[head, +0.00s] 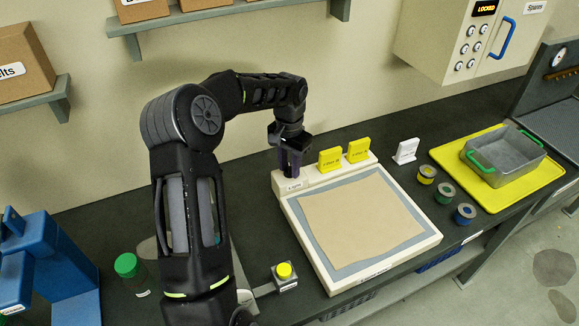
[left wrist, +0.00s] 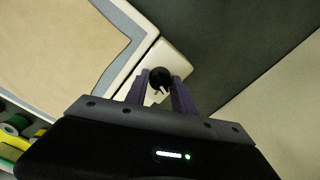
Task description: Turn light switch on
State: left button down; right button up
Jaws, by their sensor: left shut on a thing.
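A flat cream panel (head: 424,240) with a grey-blue surface and a brown sheet (head: 355,220) on it lies on the dark bench. A small labelled cream block sits at its back left corner, and it also shows in the left wrist view (left wrist: 176,58). A round black knob (left wrist: 159,76) with a pale mark stands on that block. My left gripper (head: 290,172) points down over the block, its purple fingers shut on the knob from both sides. The fingers hide the knob in the head view. My right gripper is not in view.
Yellow blocks (head: 330,159) stand along the panel's back edge, close right of my left gripper. A white block (head: 405,151), several round spools (head: 445,193) and a metal bin (head: 507,165) on a yellow mat are further right. A yellow button (head: 284,270) sits front left.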

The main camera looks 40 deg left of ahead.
aim_at(289, 166)
pick_arm(q)
jog(key=m, duration=0.4)
jog(key=shift+m+b, duration=0.3)
jog(key=shift+m, duration=2)
jog(key=c, duration=1.1)
grip_release()
jog(key=shift+o, duration=0.2)
notch_tip(289, 166, up, 7)
jog(key=shift+f+b, duration=0.2)
jog(key=shift+b, duration=0.7)
jog(key=shift+r, duration=0.6)
